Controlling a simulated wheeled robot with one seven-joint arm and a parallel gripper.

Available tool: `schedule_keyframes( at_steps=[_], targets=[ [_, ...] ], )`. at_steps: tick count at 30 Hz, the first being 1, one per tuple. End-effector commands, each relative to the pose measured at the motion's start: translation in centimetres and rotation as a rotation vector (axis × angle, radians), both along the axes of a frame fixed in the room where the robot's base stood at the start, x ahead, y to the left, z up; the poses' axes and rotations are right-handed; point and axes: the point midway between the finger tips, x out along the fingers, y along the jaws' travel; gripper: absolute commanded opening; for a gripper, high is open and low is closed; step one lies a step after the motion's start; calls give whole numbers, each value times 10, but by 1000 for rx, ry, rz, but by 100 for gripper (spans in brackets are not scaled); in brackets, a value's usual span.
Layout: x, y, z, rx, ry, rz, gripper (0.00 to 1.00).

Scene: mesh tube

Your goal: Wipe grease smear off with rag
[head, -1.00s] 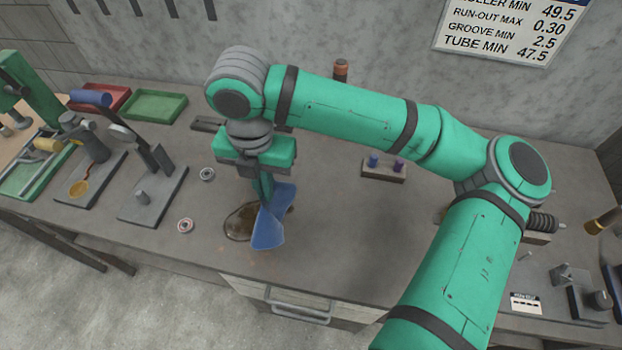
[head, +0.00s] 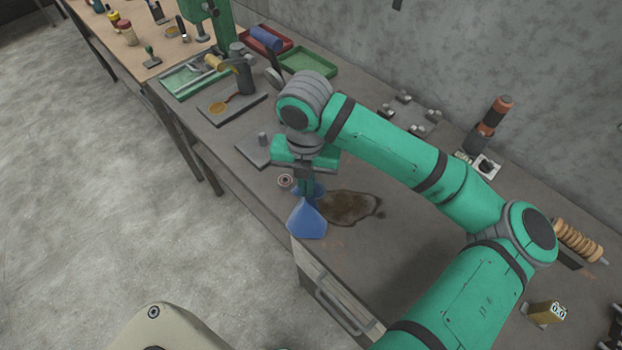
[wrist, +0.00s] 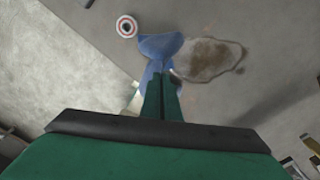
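The blue rag (head: 307,219) hangs from my gripper (head: 309,190) at the bench's front edge. In the wrist view the fingers (wrist: 162,98) are closed together on the rag (wrist: 160,47), which spreads out past their tips. The brown grease smear (head: 350,207) lies on the grey bench top just right of the rag. It also shows in the wrist view (wrist: 210,58), right of the rag, with a small dark spot at its side. I cannot tell whether the rag touches the bench.
A drawer handle (head: 336,308) is below the front edge. Bench to the right of the smear is clear up to my arm.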

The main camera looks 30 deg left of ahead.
Motion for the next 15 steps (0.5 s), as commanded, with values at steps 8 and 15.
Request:
schedule_keyframes(
  at_steps=[8,15],
  targets=[
    [0,-1,-29,-1,3,-2,0],
    [0,0,-51,1,1,-2,0]
  ],
)
